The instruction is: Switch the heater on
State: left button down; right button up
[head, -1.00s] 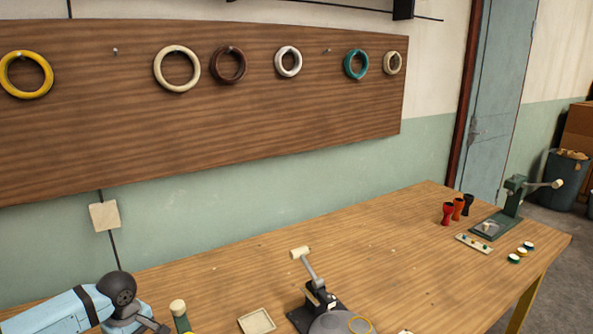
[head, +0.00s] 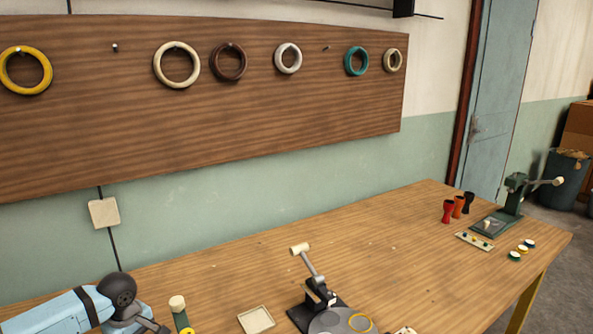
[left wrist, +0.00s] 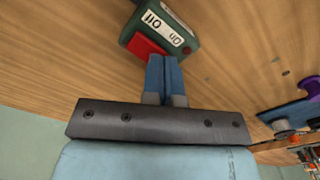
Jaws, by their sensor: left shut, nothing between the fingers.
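The heater's dark green body (left wrist: 182,16) shows at the top of the left wrist view, over the wooden table. It has a red rocker switch (left wrist: 145,45), a white label reading On and Off (left wrist: 163,27) and a small dark red dot, which does not look lit. My left gripper (left wrist: 161,59) is shut and empty. Its blue fingertips are right by the red switch's edge; I cannot tell whether they touch it. Which way the rocker is tipped is unclear. In the head view only part of my left arm shows, at the lower left. My right gripper is not in view.
A lever press (head: 316,284) and a square tray (head: 256,320) stand on the table (head: 370,235). A green thing with a cream top (head: 178,304) is beside my left arm. Goblet shapes (head: 448,212) and a green press (head: 510,205) are at the far right. The table's middle is clear.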

pick_arm(q)
jog(key=shift+r+p, duration=1)
jog(key=shift+r, duration=0.9)
jog(key=shift+r+p, duration=0.65)
jog(key=shift+r, duration=0.85)
